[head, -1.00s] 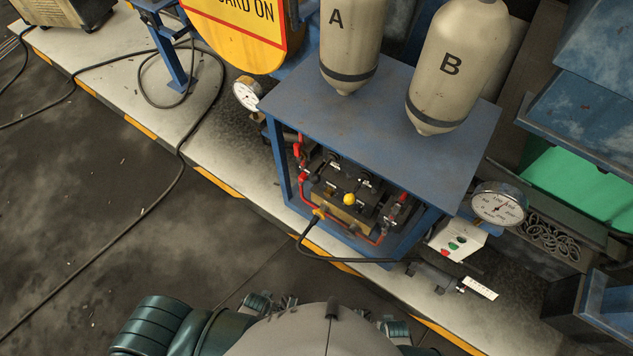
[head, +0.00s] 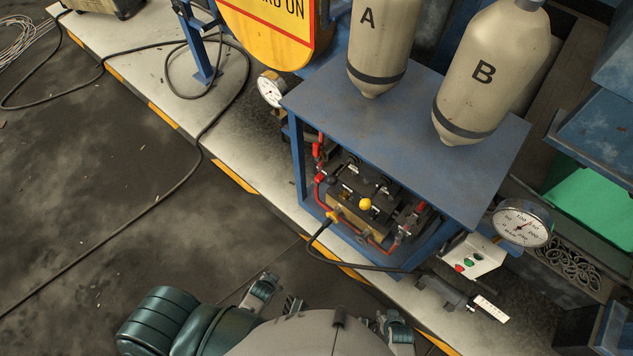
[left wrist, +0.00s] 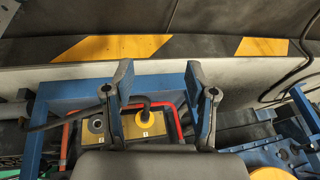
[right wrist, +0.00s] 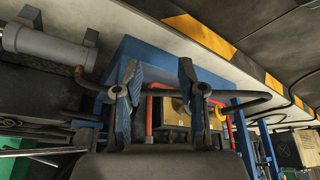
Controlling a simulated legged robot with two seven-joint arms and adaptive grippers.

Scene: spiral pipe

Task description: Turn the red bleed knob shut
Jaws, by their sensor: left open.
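Red parts are a handle (head: 318,149) at the left and a small piece (head: 420,207) at the right; I cannot tell which is the bleed knob. My left gripper (left wrist: 160,78) is open and empty in its wrist view, with the yellow knob (left wrist: 150,117) and red pipe (left wrist: 178,125) beyond its fingers. My right gripper (right wrist: 161,72) is open and empty, with the block (right wrist: 168,112) beyond. In the head view, both grippers are low, short of the frame.
Tanks A (head: 379,50) and B (head: 480,75) stand over the frame. A black hose (head: 318,245) loops out front. Gauges stand left (head: 271,89) and right (head: 522,222), with a button box (head: 474,256) below the right one. The dark floor (head: 130,210) at left is mostly clear.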

